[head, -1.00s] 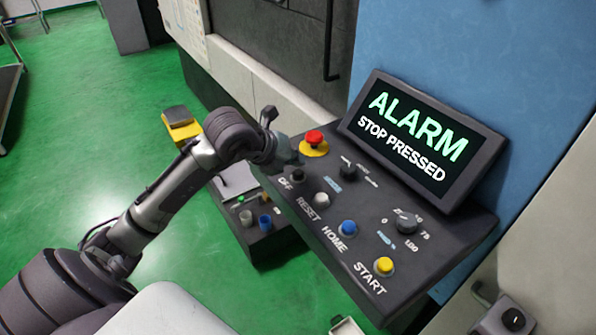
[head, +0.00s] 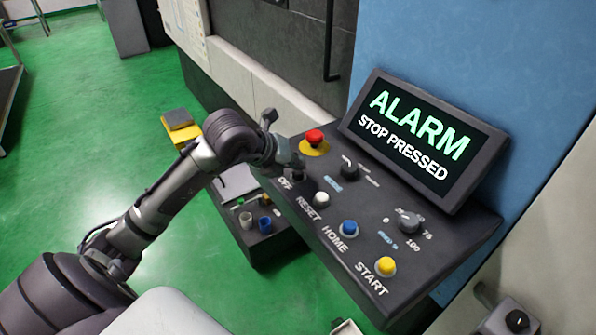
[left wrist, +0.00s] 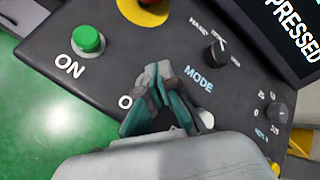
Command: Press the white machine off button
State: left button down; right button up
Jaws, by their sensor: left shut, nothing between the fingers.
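The control panel (head: 330,232) has a button row beside a screen (head: 413,136) reading "ALARM STOP PRESSED". My left gripper (head: 299,164) is shut and empty, its tips over the dark button beside the OFF label (head: 284,182). The tips mostly hide that button; I cannot tell whether they touch it. In the left wrist view the shut fingers (left wrist: 157,78) cover the button spot and part of the OFF label (left wrist: 125,102). The button labelled OFF is dark, while the white button (head: 321,199) is labelled RESET. My right gripper is not in view.
A red stop button (head: 314,137) on a yellow base stands close behind the gripper. A green ON button (left wrist: 88,40) shows in the left wrist view. Blue HOME (head: 347,228) and yellow START (head: 386,265) buttons follow RESET. Knobs (head: 349,172) sit below the screen.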

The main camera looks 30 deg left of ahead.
aim_at(295, 173)
pick_arm(q)
jog(key=shift+f+b, duration=0.35)
dwell(0.6)
jog(key=shift+r+p, duration=0.45)
jog(key=shift+r, duration=0.4)
jog(key=shift+r, duration=0.1)
jog(key=shift+r+p, duration=1.6)
jog(key=shift+r, duration=0.85)
jog(key=shift+f, duration=0.15)
